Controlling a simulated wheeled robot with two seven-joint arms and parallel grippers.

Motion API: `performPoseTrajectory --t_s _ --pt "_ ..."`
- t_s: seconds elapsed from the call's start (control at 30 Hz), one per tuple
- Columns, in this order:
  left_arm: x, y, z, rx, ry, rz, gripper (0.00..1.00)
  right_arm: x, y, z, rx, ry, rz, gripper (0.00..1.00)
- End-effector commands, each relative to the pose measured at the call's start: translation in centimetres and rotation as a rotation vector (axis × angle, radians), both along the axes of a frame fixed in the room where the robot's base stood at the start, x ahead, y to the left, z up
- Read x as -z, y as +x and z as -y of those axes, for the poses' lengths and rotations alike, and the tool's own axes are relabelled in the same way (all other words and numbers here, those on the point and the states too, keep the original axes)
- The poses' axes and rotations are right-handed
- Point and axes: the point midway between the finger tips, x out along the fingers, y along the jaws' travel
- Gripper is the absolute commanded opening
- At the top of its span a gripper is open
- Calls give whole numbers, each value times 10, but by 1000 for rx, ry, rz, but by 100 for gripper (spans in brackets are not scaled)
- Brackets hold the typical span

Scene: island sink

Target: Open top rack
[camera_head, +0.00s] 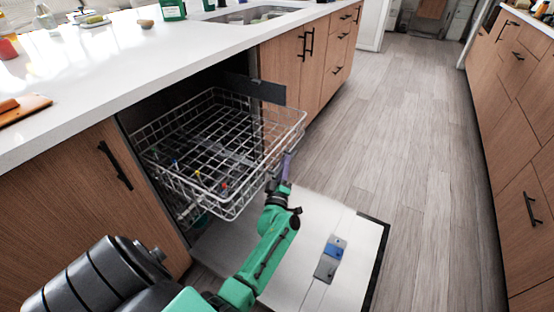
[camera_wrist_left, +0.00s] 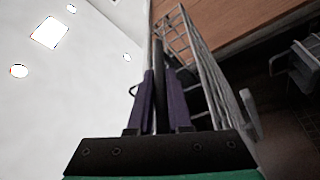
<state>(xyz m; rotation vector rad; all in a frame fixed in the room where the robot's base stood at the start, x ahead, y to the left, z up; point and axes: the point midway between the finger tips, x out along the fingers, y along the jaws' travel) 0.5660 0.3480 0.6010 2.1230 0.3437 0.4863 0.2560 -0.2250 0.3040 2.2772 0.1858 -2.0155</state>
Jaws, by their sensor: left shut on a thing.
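The top rack (camera_head: 215,140) is a grey wire basket that stands out of the dishwasher under the counter, over the lowered door (camera_head: 330,235). My left gripper (camera_head: 287,165) is at the rack's front right edge. In the left wrist view, the two purple fingers of my left gripper (camera_wrist_left: 160,100) are shut on a dark upright bar of the rack, and the rack's wire side (camera_wrist_left: 195,65) runs beside them. The rack's back part is hidden under the counter. My right gripper is not in view.
The white countertop (camera_head: 150,45) holds a sink (camera_head: 255,14), a wooden board (camera_head: 22,108) and several small items. Wooden cabinets flank the dishwasher. The floor (camera_head: 420,150) to the right is clear, up to facing cabinets (camera_head: 520,130).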

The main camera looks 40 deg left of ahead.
Motion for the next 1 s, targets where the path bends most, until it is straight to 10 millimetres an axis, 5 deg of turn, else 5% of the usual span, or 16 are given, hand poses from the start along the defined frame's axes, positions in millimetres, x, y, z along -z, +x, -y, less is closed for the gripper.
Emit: performPoseTrajectory --t_s 0.63,0.67,0.7,1.0 --pt "2 1 18 -2 -2 -1 0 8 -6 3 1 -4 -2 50" --pt "2 1 18 -2 -2 -1 25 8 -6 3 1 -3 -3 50" --pt "2 1 18 -2 -1 -2 30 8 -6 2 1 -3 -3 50" --pt "1 1 18 -1 0 0 30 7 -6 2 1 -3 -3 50"
